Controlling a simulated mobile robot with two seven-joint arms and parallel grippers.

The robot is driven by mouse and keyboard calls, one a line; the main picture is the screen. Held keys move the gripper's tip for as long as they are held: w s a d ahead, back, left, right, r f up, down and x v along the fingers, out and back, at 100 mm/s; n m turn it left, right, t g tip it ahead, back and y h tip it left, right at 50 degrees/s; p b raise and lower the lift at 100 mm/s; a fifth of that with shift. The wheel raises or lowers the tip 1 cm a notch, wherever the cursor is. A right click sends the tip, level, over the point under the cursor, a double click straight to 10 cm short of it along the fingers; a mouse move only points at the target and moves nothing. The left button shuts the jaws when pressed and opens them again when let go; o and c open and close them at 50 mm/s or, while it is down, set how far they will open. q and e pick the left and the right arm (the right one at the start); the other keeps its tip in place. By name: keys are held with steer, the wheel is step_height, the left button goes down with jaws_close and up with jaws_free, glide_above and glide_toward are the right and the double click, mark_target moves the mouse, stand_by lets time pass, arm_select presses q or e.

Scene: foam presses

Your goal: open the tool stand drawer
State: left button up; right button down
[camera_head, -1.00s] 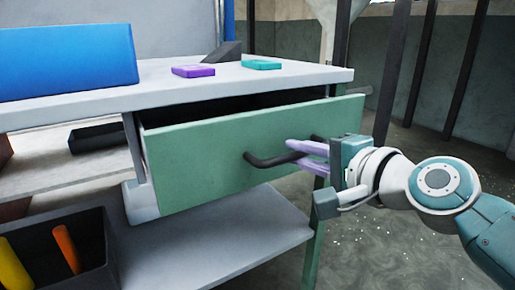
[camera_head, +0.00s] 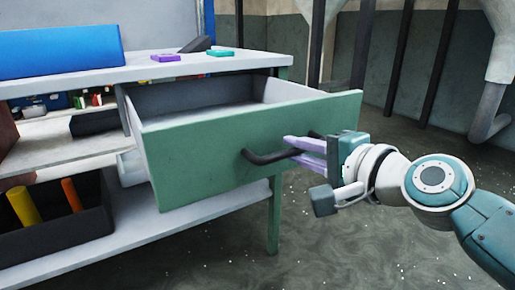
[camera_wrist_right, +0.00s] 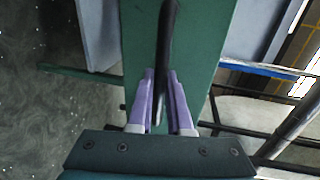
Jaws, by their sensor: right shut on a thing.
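The tool stand drawer (camera_head: 190,160) has a green front and stands well out from under the grey top. Its grey inside shows and looks empty where I can see it. The dark bar handle (camera_head: 262,157) is on the drawer front. My right gripper (camera_head: 300,148) is shut on the handle, with its purple fingers around the bar. In the right wrist view the gripper (camera_wrist_right: 163,100) has one finger on each side of the dark handle (camera_wrist_right: 167,45), against the green drawer front (camera_wrist_right: 200,40). My left gripper is not in view.
On the stand's top (camera_head: 130,70) are a blue box (camera_head: 60,52), a purple block (camera_head: 165,58), a teal block (camera_head: 220,53) and a dark wedge. A black bin (camera_head: 90,222) with yellow and orange pieces sits on the lower shelf. The floor at right is clear.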

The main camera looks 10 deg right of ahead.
steer(key=shift+w, duration=0.15)
steer(key=c, duration=0.8)
jaws_free()
steer(key=shift+c, duration=0.2)
steer(key=p+v, duration=0.3)
steer(key=v, duration=0.7)
steer(key=shift+a, duration=0.1)
